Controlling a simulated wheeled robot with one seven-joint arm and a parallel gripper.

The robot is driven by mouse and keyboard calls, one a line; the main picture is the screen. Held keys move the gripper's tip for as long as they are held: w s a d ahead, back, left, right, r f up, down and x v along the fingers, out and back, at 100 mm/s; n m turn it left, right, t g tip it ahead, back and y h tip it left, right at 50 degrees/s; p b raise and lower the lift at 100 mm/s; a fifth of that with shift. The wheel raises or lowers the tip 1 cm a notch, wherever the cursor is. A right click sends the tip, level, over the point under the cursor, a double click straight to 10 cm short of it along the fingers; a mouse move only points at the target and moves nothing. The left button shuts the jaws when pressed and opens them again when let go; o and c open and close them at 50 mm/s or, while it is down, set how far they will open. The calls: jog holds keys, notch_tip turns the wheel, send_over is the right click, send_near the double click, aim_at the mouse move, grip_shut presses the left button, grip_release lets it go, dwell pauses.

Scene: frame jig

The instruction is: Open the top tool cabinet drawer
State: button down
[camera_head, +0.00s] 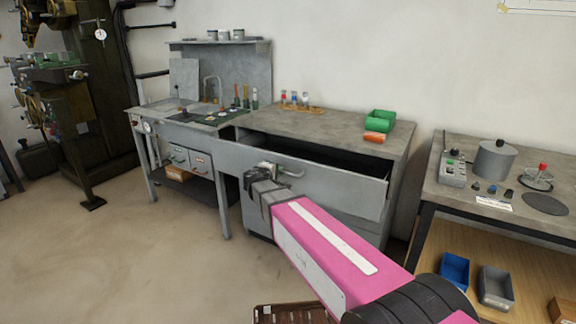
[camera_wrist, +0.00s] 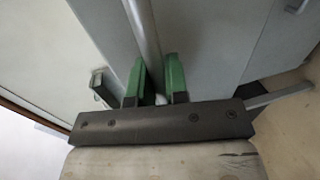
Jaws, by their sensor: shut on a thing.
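The tool cabinet (camera_head: 340,222) is grey and stands in the middle of the head view. Its top drawer (camera_head: 345,186) is pulled out, with a dark gap showing behind the drawer front. My gripper (camera_head: 268,172) is at the drawer's handle (camera_head: 290,172), on the left part of the drawer front. In the wrist view, the green fingers of my gripper (camera_wrist: 157,84) sit on both sides of the bar handle (camera_wrist: 142,30) and are shut on it. The drawer's inside is dark, and I cannot tell what it holds.
A table (camera_head: 520,222) stands close on the right. The floor at front left is clear.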

jog(key=f+v, duration=0.2)
jog(key=v, duration=1)
jog(key=shift+s+a+f, duration=0.25)
jog(key=shift+s+f, duration=0.05)
jog(key=shift+s, duration=0.1)
jog(key=c, duration=1.1)
grip_release()
jog(key=shift+c, duration=0.2)
jog(key=v, duration=1)
jog(key=shift+s+a, duration=0.2)
jog(key=shift+s, duration=0.1)
